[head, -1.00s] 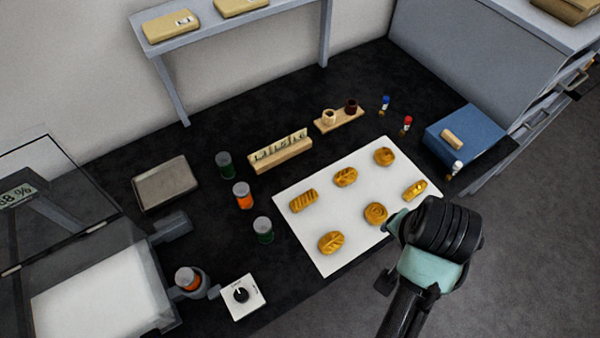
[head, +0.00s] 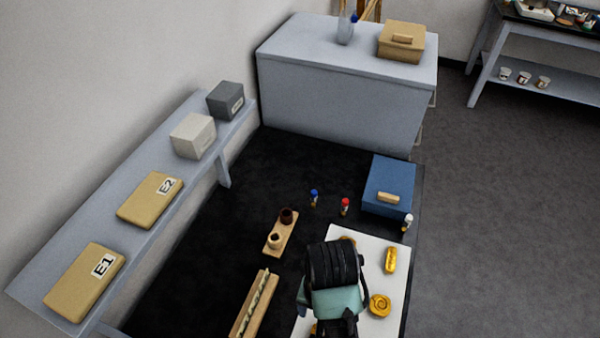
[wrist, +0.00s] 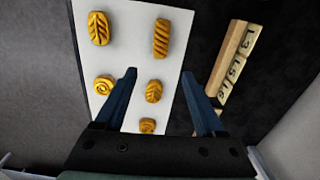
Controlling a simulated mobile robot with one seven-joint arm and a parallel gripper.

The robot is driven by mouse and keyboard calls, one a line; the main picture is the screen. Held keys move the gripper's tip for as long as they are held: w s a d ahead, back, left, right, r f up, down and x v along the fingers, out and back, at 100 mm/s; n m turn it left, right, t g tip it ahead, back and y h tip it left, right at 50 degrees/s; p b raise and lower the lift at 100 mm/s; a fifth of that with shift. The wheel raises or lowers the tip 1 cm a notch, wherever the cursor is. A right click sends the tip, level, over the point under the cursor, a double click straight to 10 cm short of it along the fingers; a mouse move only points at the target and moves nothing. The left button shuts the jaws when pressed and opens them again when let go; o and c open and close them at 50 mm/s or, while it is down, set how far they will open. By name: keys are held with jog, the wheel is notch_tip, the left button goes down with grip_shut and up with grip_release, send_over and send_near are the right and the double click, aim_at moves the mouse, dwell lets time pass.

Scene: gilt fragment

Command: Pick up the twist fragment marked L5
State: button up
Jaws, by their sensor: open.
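A gilt fragment with slanting rope-like grooves (wrist: 161,38), which looks like the twist, lies on the white sheet (wrist: 130,50) in the wrist view, beyond my fingertips. No L5 mark is legible on it. My gripper (wrist: 158,73) is open and empty above the sheet. A shorter grooved fragment (wrist: 153,91) shows between its fingers, with a round one (wrist: 147,125) nearer the palm. A leaf-patterned fragment (wrist: 98,28) and a spiral one (wrist: 104,84) lie left. In the head view my wrist covers part of the sheet and hides the twist; a gilt bar (head: 390,260) lies right.
A wooden rack of lettered tags (wrist: 236,65) stands right of the sheet in the wrist view. A two-cup wooden stand (head: 281,234), small bottles (head: 344,206) and a blue box (head: 389,186) stand beyond. A shelf (head: 150,190) runs along the left wall.

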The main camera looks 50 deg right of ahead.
jog(key=f, duration=0.6)
jog(key=shift+s, duration=0.25)
jog(key=shift+w+f+p, duration=0.15)
jog(key=shift+f+p, duration=0.15)
jog(key=shift+f, duration=1.15)
jog(key=shift+w+f+p, duration=0.1)
jog(key=shift+f+p, duration=0.2)
jog(key=shift+f, duration=1.15)
grip_shut()
